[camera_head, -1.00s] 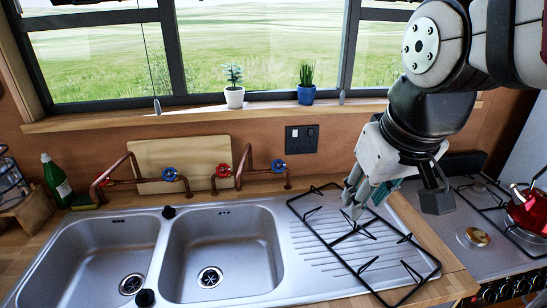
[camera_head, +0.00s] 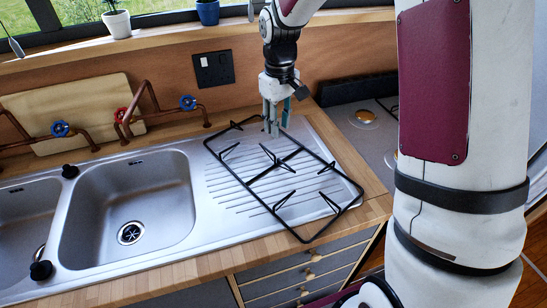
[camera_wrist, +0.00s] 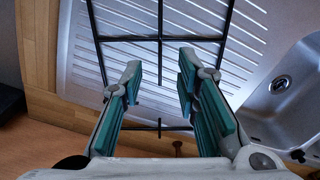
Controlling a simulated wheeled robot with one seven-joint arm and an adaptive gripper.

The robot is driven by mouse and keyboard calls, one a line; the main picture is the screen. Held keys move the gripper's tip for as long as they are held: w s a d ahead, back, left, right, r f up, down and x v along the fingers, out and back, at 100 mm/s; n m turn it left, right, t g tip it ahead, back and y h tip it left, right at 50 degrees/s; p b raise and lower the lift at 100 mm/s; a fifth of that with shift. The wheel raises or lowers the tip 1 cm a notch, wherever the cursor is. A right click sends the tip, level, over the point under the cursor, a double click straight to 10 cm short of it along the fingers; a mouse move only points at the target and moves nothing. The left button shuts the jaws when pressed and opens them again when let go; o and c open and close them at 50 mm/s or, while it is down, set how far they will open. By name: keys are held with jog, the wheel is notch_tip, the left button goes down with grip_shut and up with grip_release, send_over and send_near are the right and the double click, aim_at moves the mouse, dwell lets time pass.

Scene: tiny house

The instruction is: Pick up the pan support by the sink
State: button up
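The pan support (camera_head: 284,170) is a black wire rack lying on the ribbed drainer right of the sink (camera_head: 125,205). Its front right corner reaches over the wooden counter edge. My gripper (camera_head: 275,130) points down above the rack's far end in the head view. In the wrist view my gripper (camera_wrist: 158,90) has its two teal-padded fingers apart, with nothing held between them. Bars of the pan support (camera_wrist: 160,38) run across and between the fingers in that view. I cannot tell whether the fingertips touch the rack.
Copper pipes with red and blue taps (camera_head: 188,103) stand behind the sink. A wooden board (camera_head: 75,108) leans on the back wall. The hob (camera_head: 365,118) is to the right. Drawers (camera_head: 305,275) are below the counter.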

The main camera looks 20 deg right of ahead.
send_over(279, 159)
jog(key=f, duration=0.7)
jog(key=shift+w+f+p, duration=0.25)
jog(key=shift+f+p, duration=0.05)
jog(key=shift+p, duration=0.05)
jog(key=shift+s+f+p, duration=0.15)
jog(key=shift+f+p, duration=0.45)
jog(key=shift+f, duration=2.1)
grip_shut()
